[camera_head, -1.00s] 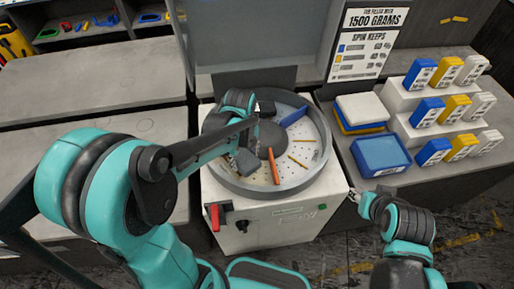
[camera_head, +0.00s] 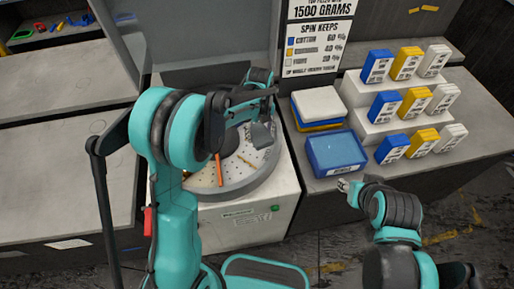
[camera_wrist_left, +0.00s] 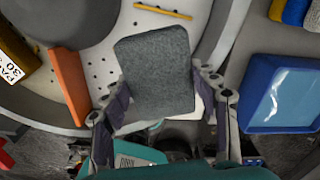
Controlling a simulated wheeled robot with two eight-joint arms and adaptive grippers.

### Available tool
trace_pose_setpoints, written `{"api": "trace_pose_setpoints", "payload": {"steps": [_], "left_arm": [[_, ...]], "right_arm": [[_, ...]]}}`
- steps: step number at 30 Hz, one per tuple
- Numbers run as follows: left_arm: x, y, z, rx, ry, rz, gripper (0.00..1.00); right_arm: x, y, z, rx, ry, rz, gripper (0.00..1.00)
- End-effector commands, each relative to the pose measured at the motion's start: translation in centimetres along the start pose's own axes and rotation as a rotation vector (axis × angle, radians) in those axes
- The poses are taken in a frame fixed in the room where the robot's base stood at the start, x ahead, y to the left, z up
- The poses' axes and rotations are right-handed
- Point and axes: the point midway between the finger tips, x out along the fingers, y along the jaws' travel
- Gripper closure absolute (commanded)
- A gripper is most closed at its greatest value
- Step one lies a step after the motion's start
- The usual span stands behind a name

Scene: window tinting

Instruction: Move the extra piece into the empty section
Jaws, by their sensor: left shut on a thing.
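A round drum (camera_head: 252,186) with a perforated floor and a dark central hub (camera_wrist_left: 65,20) stands on a white machine. An orange divider (camera_wrist_left: 68,88) runs outward from the hub. A thin yellow strip (camera_wrist_left: 162,12) lies on the floor. My left gripper (camera_head: 262,128) is shut on a dark grey padded piece (camera_wrist_left: 157,70) and holds it over the drum's right side; the piece also shows in the head view (camera_head: 262,136). My left arm hides the drum's left part. My right gripper (camera_head: 343,186) is right of the machine, too small to read its jaws.
A blue tray (camera_head: 336,152) and stacked white, yellow and blue pads (camera_head: 318,103) sit on the right counter. A printed sign (camera_head: 318,47) stands behind.

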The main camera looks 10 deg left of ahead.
Motion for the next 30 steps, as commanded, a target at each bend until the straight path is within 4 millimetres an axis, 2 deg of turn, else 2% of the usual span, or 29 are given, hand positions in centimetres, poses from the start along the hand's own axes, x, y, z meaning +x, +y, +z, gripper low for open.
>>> {"api": "trace_pose_setpoints", "payload": {"steps": [6,14,19,30], "left_arm": [[4.5,-0.1,0.0,0.002,0.0,0.0,0.72],[6.8,-0.1,0.0,0.002,0.0,0.0,0.72],[9.4,-0.1,0.0,0.002,0.0,0.0,0.72],[9.9,-0.1,0.0,0.001,0.0,0.0,0.72]], "right_arm": [[1.3,0.0,0.9,0.0,0.0,0.0,0.6],[1.8,0.0,1.3,0.0,0.0,0.0,0.6],[2.5,0.0,1.8,0.0,0.0,0.0,0.6],[2.7,0.0,1.9,0.0,0.0,0.0,0.6]]}}
